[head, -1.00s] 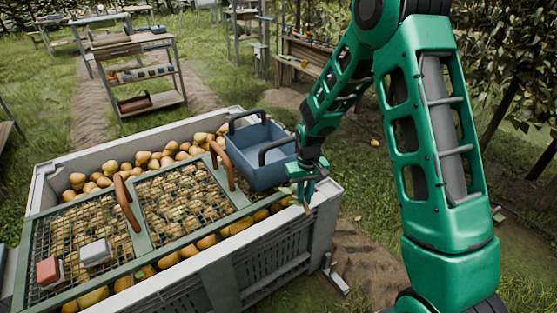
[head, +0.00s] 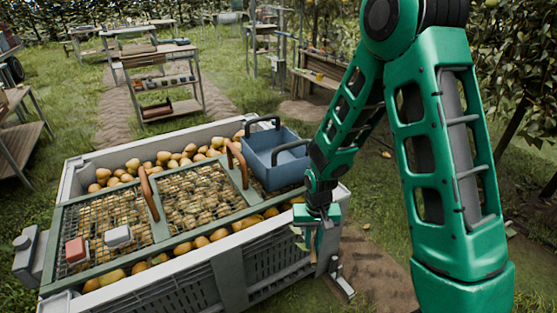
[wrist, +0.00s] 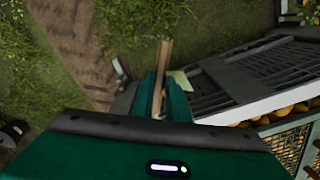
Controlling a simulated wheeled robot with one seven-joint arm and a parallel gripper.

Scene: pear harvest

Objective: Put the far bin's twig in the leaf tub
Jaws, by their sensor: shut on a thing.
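My gripper (head: 309,238) is at the near right corner of the large grey bin (head: 222,272), outside its wall in the head view. In the wrist view my gripper (wrist: 162,88) is shut on a thin brown twig (wrist: 163,58), which sticks out past the fingertips. A pale green leaf-like piece (wrist: 181,80) shows right beside the fingers; I cannot tell if it is attached to the twig. A blue tub (head: 277,178) with two dark handles sits at the bin's right end, behind my gripper and apart from it. The tub's contents are hidden.
Pears (head: 185,155) fill the bin under a green mesh frame (head: 180,232) with brown handles. A red block (head: 76,249) and a white block (head: 118,236) lie on the mesh. Shelves (head: 165,85) stand on the grass behind. Dirt ground lies right of the bin.

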